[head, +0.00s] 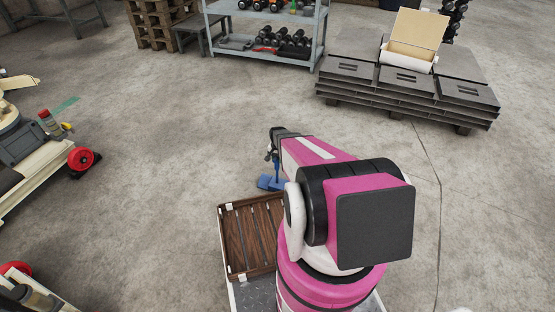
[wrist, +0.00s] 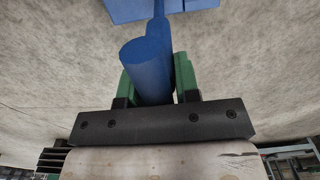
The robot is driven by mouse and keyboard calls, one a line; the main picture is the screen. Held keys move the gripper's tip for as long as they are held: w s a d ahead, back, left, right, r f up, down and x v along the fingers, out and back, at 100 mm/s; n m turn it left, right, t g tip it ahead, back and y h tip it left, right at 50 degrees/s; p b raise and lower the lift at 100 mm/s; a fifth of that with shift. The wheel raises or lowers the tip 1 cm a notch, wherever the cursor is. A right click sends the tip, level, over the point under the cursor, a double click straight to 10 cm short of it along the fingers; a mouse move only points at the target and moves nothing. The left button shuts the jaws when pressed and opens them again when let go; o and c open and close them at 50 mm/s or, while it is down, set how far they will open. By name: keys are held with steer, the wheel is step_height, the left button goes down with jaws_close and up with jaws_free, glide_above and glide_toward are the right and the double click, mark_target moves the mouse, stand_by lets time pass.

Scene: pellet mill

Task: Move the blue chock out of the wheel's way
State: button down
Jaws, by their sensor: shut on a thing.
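The blue chock (head: 268,183) is in the middle of the head view, just beyond the tray on my base, with its upright handle reaching up to my gripper (head: 274,158). In the wrist view my gripper (wrist: 157,80) has its green fingers shut on the chock's round blue handle (wrist: 147,60). The chock's wider block (wrist: 130,10) shows at the top edge, partly cut off. I cannot tell whether it touches the floor. A red wheel (head: 83,159) on a cream cart stands far to the left, apart from the chock.
A brown slatted tray (head: 223,238) sits on my base. Another red wheel (head: 17,268) shows at the lower left. A metal shelf (head: 265,50) and a stack of grey plates (head: 405,95) stand at the back. Open concrete floor lies between the cart and my arm.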

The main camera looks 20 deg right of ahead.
stand_by(0.3)
jaws_free()
steer(key=shift+f, duration=0.15)
stand_by(0.6)
steer(key=shift+r, duration=4.55)
steer(key=s+a+r+n, duration=0.3)
steer(key=s+a+r, duration=0.1)
steer(key=s+r, duration=0.6)
steer(key=s+a+r+n, duration=0.4)
steer(key=s+r, duration=0.6)
steer(key=r, duration=0.3)
steer(key=shift+s+a+r, duration=0.2)
steer(key=shift+s+a, duration=0.2)
steer(key=shift+a, duration=0.35)
